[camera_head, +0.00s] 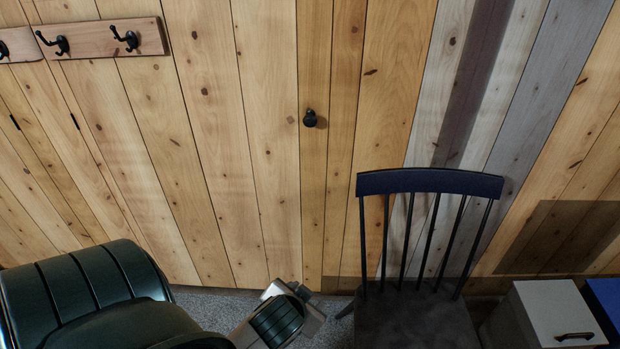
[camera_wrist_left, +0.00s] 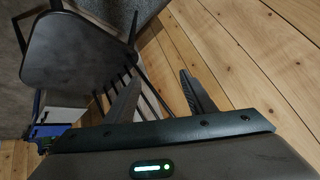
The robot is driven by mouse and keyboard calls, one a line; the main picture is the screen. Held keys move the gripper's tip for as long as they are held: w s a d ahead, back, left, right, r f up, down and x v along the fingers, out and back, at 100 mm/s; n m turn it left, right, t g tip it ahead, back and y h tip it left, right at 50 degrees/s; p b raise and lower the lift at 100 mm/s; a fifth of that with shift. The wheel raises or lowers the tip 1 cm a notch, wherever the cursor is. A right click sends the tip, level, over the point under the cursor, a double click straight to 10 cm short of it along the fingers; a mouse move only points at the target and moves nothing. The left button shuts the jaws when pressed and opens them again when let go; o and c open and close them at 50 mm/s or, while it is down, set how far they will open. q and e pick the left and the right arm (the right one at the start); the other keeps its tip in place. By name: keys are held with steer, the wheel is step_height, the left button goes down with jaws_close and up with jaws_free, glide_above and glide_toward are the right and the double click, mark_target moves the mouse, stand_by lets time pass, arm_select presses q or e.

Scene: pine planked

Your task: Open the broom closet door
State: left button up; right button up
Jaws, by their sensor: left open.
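The broom closet door (camera_head: 215,140) is a pine plank panel, shut and flush with the plank wall. Its round black knob (camera_head: 310,118) sits near its right edge. A dark hinge (camera_head: 75,121) shows on the left side. The knob is not visible in that view. My right gripper is out of view.
A dark spindle-back chair (camera_head: 430,183) stands right of the door, close to its lower right; it also shows in the wrist view (camera_wrist_left: 75,55). A hook rail (camera_head: 90,50) hangs upper left. A white box (camera_head: 555,310) is at lower right. Grey floor shows below the door.

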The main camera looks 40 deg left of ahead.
mark_target(310, 123)
arm_select(q)
steer(key=w+a+r+n+t+y, duration=0.2)
steer(key=w+a+r, duration=0.5)
steer(key=r, duration=0.5)
steer(key=w+a+r+n+t+y, duration=0.2)
steer(key=w+a+r+t+y, duration=0.2)
steer(key=w+a+r+y, duration=0.2)
steer(key=w+a+r, duration=0.2)
steer(key=w+r, duration=0.2)
steer(key=r, duration=0.2)
steer(key=shift+n+t, duration=0.3)
steer(key=shift+n, duration=0.1)
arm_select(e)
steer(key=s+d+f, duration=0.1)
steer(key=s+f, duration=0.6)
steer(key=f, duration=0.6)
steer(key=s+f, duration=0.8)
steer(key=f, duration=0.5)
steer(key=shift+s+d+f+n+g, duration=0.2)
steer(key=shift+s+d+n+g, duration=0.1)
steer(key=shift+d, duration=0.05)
arm_select(q)
steer(key=shift+w, duration=0.1)
